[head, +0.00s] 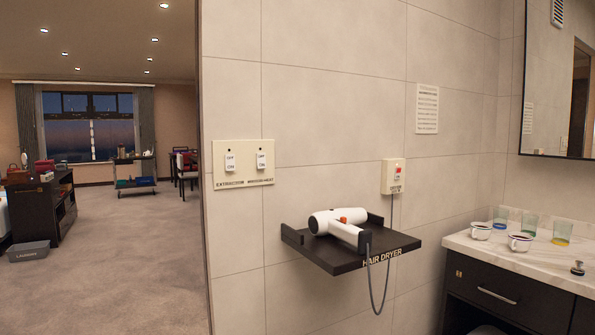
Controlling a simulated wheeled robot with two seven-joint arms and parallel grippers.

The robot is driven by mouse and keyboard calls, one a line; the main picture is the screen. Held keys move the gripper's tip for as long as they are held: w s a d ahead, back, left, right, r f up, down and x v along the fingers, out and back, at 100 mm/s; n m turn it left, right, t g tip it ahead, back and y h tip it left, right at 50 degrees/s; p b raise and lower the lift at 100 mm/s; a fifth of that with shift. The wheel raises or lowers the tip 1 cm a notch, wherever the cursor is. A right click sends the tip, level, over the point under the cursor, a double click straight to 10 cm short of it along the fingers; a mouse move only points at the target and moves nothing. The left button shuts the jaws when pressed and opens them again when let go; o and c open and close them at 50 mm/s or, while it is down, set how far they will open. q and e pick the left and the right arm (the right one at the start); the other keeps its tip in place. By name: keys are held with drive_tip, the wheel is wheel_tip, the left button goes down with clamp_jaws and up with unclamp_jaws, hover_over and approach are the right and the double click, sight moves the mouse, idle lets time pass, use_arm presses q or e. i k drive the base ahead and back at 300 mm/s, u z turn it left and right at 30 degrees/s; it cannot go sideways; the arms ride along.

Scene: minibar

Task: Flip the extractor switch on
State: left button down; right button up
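The extractor switch (230,162) is the left one of two white rocker switches on a cream wall plate (244,181). Which way the rocker is tilted is too small to tell. The second rocker (262,161) sits to its right on the same plate, with a longer label below. Neither of my grippers shows in the head view.
A black shelf (334,264) marked HAIR DRYER juts from the wall below and right of the plate, holding a white hair dryer (340,224). Its cord runs to a socket (393,177). A marble counter (552,252) with cups and glasses is at right. Carpet (120,260) lies open at left.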

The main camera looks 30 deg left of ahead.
sight(229, 165)
drive_tip(key=u, duration=0.45)
drive_tip(key=i, duration=1.35)
drive_tip(key=u, duration=0.6)
